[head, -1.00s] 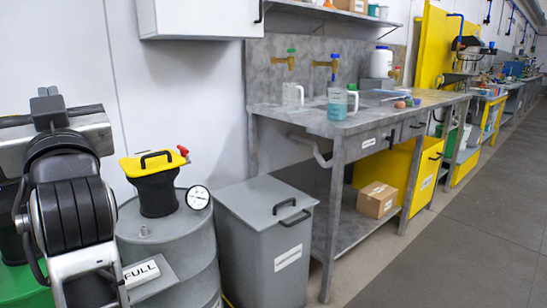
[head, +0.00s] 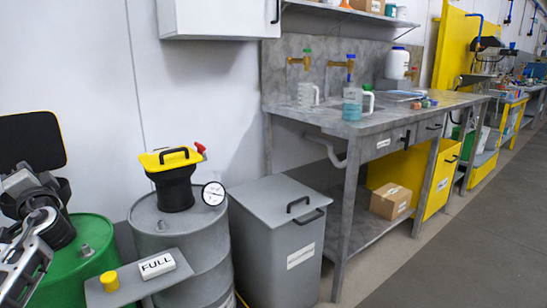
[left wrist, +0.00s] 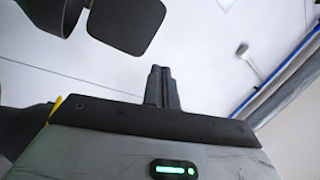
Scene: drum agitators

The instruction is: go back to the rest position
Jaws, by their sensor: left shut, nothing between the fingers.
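My left gripper (left wrist: 162,88) shows in the left wrist view with its two dark fingers together and nothing between them, against a pale ceiling. In the head view my left arm is at the left edge, over the green drum; I cannot make out its fingertips there. My right gripper is in neither view.
A green drum (head: 88,262) and a grey drum (head: 152,240) with a yellow-topped black fitting (head: 176,190) and a gauge (head: 213,193) stand beside a grey bin (head: 265,238). A plate with a FULL sign (head: 157,266) and a yellow knob (head: 109,281) is in front. A grey workbench (head: 375,122) stands right.

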